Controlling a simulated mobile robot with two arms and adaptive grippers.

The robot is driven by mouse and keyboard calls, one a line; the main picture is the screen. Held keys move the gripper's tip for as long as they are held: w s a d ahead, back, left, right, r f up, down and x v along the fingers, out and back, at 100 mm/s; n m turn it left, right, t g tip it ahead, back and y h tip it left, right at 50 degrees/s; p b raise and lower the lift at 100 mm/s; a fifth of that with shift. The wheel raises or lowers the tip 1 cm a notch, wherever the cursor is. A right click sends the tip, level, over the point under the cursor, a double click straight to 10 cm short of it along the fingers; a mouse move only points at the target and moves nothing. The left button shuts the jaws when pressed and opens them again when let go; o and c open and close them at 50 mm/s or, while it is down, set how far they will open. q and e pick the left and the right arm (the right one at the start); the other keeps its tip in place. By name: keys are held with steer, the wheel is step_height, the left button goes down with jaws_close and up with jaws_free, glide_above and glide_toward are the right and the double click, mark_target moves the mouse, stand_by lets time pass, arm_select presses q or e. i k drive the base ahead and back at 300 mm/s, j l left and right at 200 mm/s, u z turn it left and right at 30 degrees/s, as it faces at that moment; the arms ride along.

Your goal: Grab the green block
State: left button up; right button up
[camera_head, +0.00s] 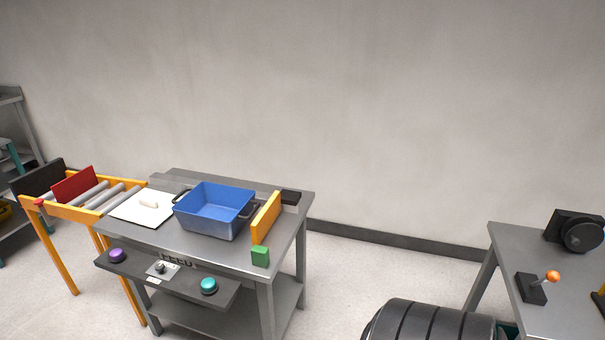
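The green block (260,256) is a small upright block at the front right corner of the grey metal feed table (220,252). It stands just in front of the near end of a yellow-orange upright plate (266,219). Neither of my grippers is in view.
A blue bin (213,226) with side handles and a white lid-like plate (142,208) are on the feed table. A panel with purple and teal buttons (208,286) juts from its front. An orange roller conveyor (72,212) adjoins left. Another table (510,262) with a lever stands right.

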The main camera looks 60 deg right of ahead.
mark_target(260, 255)
steer(key=z, duration=1.55)
steer(key=u, duration=0.4)
steer(key=i+l+u, duration=0.1)
steer(key=u, duration=0.3)
steer(key=l+u, duration=0.2)
steer(key=u, duration=0.2)
steer(key=i+l+u, duration=0.1)
steer(key=u, duration=0.3)
steer(key=l+u, duration=0.15)
steer(key=u, duration=0.25)
steer(key=l+u, duration=0.2)
steer(key=l, duration=0.25)
steer(key=k+l+u, duration=0.2)
steer(key=l, duration=0.25)
steer(key=l+u, duration=0.2)
steer(key=l, duration=0.25)
steer(key=k+l+u, duration=0.2)
steer(key=l, duration=0.2)
steer(key=l+u, duration=0.2)
steer(key=l, duration=0.2)
steer(key=k+l+u, duration=0.2)
steer(key=k+l, duration=0.05)
steer(key=l, duration=0.1)
